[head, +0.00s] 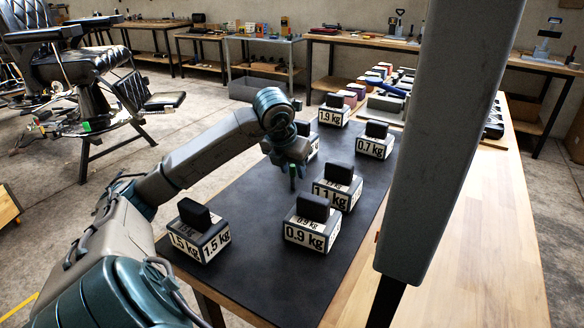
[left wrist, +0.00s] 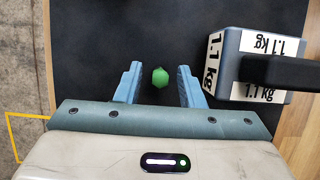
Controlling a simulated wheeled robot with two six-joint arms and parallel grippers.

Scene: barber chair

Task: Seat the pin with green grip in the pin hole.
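The green grip (left wrist: 160,77) shows as a small round green shape between the two fingers of my left gripper (left wrist: 159,84) in the left wrist view. A gap shows on each side of it, so the gripper looks open around it, not clamped. In the head view my left gripper (head: 291,160) points down over the black mat, with the green grip (head: 293,181) at its fingertips. The pin's shaft is hidden. No pin hole can be made out clearly. A small green spot (head: 86,126) shows low on the barber chair (head: 75,65). My right gripper is out of view.
Labelled weight blocks stand on the black mat (head: 262,285): 1.5 kg (head: 200,240), 0.9 kg (head: 310,232), 1.1 kg (head: 338,190), 0.7 kg (head: 375,145) and 1.9 kg (head: 334,112). The 1.1 kg block (left wrist: 232,62) is close right of the fingers. Bare wood (head: 480,250) lies right.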

